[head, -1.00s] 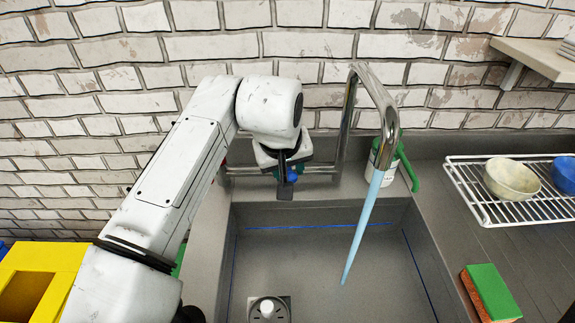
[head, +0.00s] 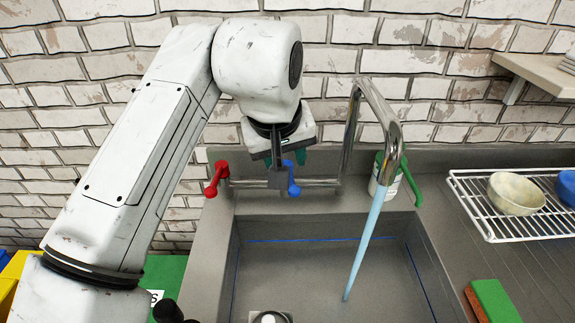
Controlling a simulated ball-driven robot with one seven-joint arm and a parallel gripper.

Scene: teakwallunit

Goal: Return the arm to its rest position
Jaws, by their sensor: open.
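My white arm reaches up from the lower left, and my gripper (head: 280,178) hangs from its wrist above the back edge of the sink. The gripper points down and away from the camera. It is open, and I see nothing held between its fingers. It overlaps the blue tap handle (head: 291,180) in the picture; I cannot tell whether they touch. The red tap handle (head: 217,177) stands clear to its left. Pale blue water (head: 365,240) runs from the chrome faucet (head: 385,115) into the grey sink (head: 320,270).
A soap bottle (head: 386,178) stands behind the faucet. A wire rack (head: 480,215) with a cream bowl (head: 517,193) and a blue bowl (head: 567,187) is at the right. A green sponge (head: 495,300) lies on the counter. A wall shelf (head: 540,62) juts out upper right. A brick wall stands behind.

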